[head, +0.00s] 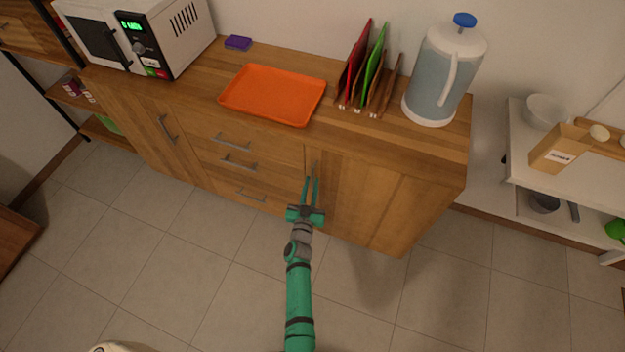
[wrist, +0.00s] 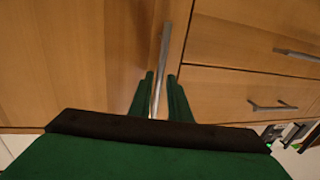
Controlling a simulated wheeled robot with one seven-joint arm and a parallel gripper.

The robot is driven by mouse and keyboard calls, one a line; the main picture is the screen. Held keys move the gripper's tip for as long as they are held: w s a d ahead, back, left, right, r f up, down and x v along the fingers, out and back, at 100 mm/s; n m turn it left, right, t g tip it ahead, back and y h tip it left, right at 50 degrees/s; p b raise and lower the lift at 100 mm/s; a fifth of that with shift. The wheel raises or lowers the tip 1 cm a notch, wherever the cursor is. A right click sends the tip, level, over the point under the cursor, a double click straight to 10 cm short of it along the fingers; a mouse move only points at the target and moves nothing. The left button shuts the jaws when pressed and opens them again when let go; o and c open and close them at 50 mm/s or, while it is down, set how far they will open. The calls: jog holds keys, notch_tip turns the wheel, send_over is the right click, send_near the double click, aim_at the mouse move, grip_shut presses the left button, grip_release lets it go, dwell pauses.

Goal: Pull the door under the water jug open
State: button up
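The water jug (head: 445,70), clear with a white base and handle and a blue knob, stands on the right end of the wooden cabinet's top. The wooden door (head: 355,205) below it looks shut, flush with the cabinet front. Its upright metal bar handle (head: 315,167) is at the door's left edge, beside the drawers. My green gripper (head: 312,190) is at this handle. In the wrist view, the handle (wrist: 164,48) runs between my two fingers (wrist: 161,80), with small gaps showing on either side. My gripper looks open around it.
Drawers with bar handles (head: 238,162) lie left of the door. An orange tray (head: 272,95), a rack of boards (head: 367,80) and a microwave (head: 140,35) stand on top. A white shelf (head: 525,175) is at the right. The tiled floor (head: 400,300) in front is clear.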

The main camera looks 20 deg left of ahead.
jog(key=shift+w+a, duration=0.15)
jog(key=shift+w, duration=1.05)
grip_shut()
